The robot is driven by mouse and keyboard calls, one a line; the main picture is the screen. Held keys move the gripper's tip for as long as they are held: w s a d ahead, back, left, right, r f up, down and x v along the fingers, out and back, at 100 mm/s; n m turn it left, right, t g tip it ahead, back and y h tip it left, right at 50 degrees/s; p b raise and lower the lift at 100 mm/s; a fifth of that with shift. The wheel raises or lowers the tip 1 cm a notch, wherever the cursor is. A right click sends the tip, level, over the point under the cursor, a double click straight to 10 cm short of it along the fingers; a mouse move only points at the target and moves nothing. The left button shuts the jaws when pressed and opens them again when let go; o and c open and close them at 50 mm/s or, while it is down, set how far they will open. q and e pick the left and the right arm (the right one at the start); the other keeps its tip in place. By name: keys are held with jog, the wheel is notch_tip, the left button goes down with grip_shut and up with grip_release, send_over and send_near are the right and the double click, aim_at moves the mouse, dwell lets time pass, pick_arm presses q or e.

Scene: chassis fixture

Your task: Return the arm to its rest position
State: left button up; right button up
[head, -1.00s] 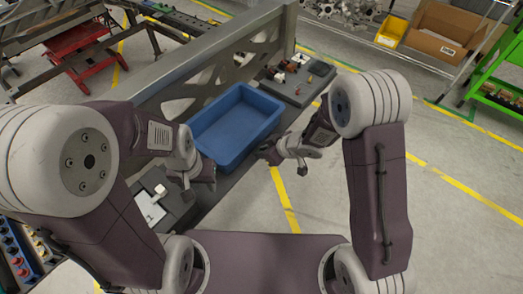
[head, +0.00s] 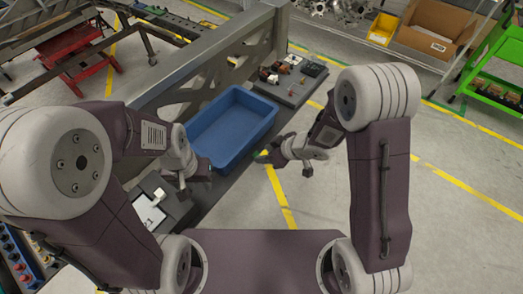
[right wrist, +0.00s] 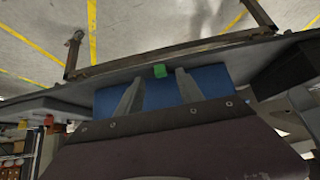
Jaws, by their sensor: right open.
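My right gripper (head: 268,157) hangs just right of the blue bin (head: 270,118), over the bench's front edge. In the right wrist view its two fingers (right wrist: 158,90) are spread apart, with the bin (right wrist: 208,82) behind them. A small green block (right wrist: 160,71) shows between the fingertips at the bench edge, and neither finger visibly touches it. My left gripper (head: 182,188) is low on the left, above the bench and near a white part in a dark fixture (head: 150,208). Its fingers are too small and dark to read.
The grey bench with an upright slotted frame (head: 215,62) runs diagonally. A dark plate with several small parts (head: 290,78) lies at its far end. A cardboard box (head: 430,32), a yellow bin (head: 382,28) and a green rack (head: 495,75) stand behind. Floor at right is clear.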

jog(key=shift+p+v, duration=0.3)
jog(key=shift+v, duration=0.55)
jog(key=w+d+r+m+t+h, duration=0.3)
jog(key=w+d+r+m, duration=0.1)
jog(key=d+r, duration=0.55)
jog(key=s+d+f+m+g+h, duration=0.1)
jog(key=s+d+m+g+h, duration=0.25)
jog(key=s+d+m, duration=0.45)
jog(key=s+a+f+n+g, duration=0.1)
jog(key=s+f+g, duration=0.1)
jog(key=s, duration=0.7)
jog(key=shift+s+a+f+g, duration=0.15)
jog(key=shift+a+f+g, duration=0.25)
jog(key=shift+g, duration=0.15)
jog(key=shift+s+d, duration=0.1)
